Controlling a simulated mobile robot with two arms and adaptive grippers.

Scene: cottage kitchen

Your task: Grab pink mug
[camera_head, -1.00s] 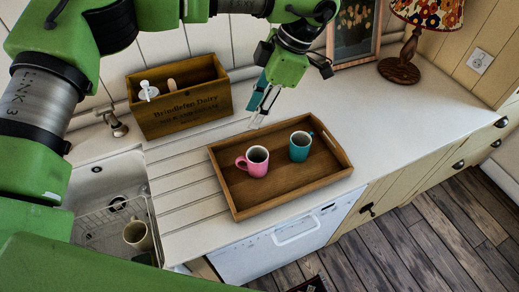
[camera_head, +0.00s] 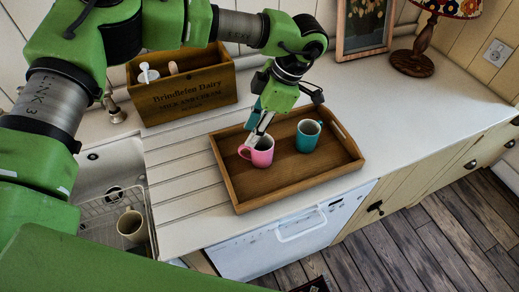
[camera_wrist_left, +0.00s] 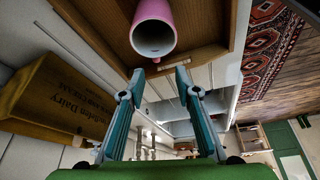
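The pink mug (camera_head: 262,156) stands upright in the left part of the wooden tray (camera_head: 238,202), its handle pointing left. My left gripper (camera_head: 257,137) is at the mug's rim in the head view, coming down from above and behind. In the left wrist view, the fingers of the left gripper (camera_wrist_left: 160,74) are apart with nothing between them, and the pink mug (camera_wrist_left: 153,13) shows just beyond the fingertips with its open mouth toward the camera. I cannot tell whether a finger touches the rim. My right gripper is not in view.
A teal mug (camera_head: 307,138) stands in the tray to the right of the pink one. A wooden dairy crate (camera_head: 188,101) stands at the back left. A sink (camera_head: 96,178) with a cream mug (camera_head: 131,225) is at the left.

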